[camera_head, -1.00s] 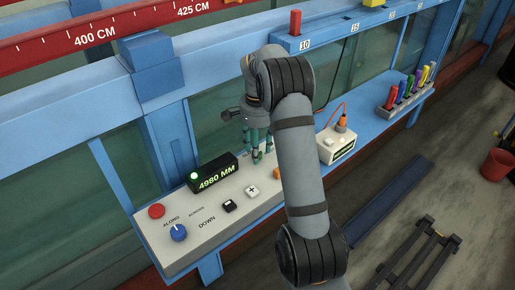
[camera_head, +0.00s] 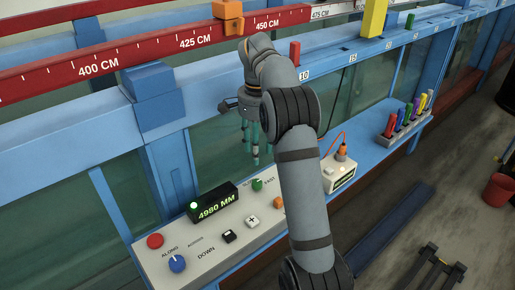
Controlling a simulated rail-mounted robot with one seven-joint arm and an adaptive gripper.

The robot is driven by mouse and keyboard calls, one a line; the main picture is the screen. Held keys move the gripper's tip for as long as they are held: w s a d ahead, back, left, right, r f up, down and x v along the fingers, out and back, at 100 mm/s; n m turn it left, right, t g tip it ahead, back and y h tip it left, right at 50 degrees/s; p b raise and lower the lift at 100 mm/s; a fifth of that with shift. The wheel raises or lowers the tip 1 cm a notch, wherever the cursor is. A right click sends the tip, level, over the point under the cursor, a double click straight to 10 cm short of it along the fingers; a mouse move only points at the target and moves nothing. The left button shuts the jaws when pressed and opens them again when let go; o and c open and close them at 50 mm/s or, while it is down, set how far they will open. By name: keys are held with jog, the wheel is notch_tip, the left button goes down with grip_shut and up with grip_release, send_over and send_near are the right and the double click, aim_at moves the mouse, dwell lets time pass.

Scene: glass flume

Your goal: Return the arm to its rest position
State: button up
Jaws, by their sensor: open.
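My gripper (camera_head: 254,140) hangs in front of the flume glass, above and behind the control panel (camera_head: 152,262). Its green fingers point down, apart and empty. My arm rises from the bottom of the picture and bends at the top toward the gripper, hiding part of the panel's right end and the rail behind. The panel carries a display (camera_head: 212,205) reading 4980 MM with a lit green lamp. It also has a red button (camera_head: 155,241), a blue knob (camera_head: 177,263), black and white keys, a green switch (camera_head: 257,184) and an orange part (camera_head: 278,202).
A white box (camera_head: 338,172) with an orange plug and cable stands right of my arm. A rack (camera_head: 401,125) of coloured pieces is on the blue ledge. A red block (camera_head: 295,52) and yellow block (camera_head: 374,18) stand on the rail. A red bucket (camera_head: 499,188) is on the floor.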

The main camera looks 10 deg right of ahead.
aim_at(257, 181)
jog(key=shift+f, duration=0.1)
dwell(0.3)
notch_tip(257, 181, down, 12)
jog(key=shift+r, duration=0.1)
dwell(0.4)
dwell(0.3)
